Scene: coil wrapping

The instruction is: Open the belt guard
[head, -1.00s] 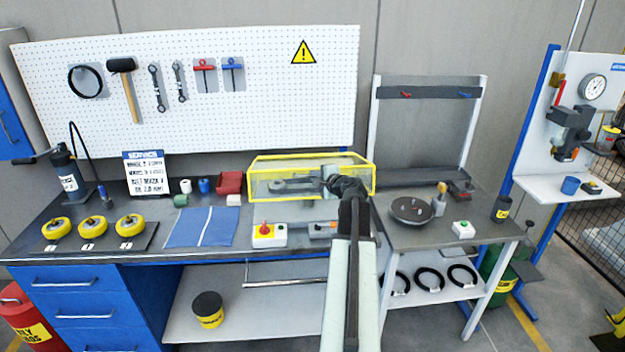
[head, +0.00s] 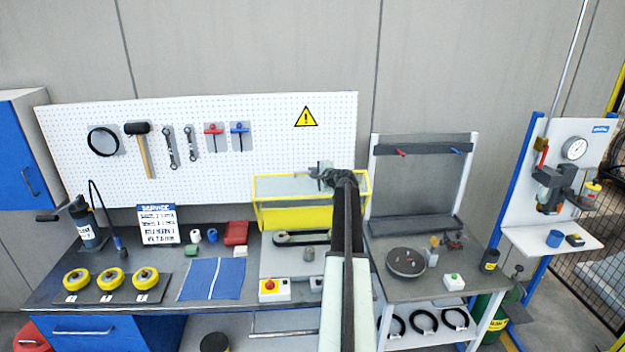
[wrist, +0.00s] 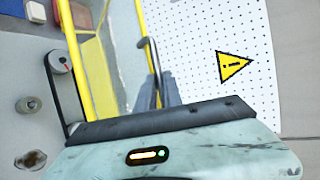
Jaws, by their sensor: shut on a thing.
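The belt guard (head: 285,218), a clear box with a yellow frame, stands tipped up on its back edge against the pegboard in the head view. Its yellow bars (wrist: 100,60) cross the left of the wrist view. The belt and pulleys (head: 300,238) lie uncovered on the plate in front of it; the belt also shows at the left of the wrist view (wrist: 62,85). My gripper (head: 322,176) is shut on the guard at its raised upper edge. The exact grip is small and partly hidden in both views.
A switch box with a red knob (head: 268,290) sits at the bench's front edge. A blue mat (head: 212,279) and yellow rollers (head: 110,279) lie to the left. A side table with a dark disc (head: 406,262) stands right. The pegboard (head: 80,150) is close behind the guard.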

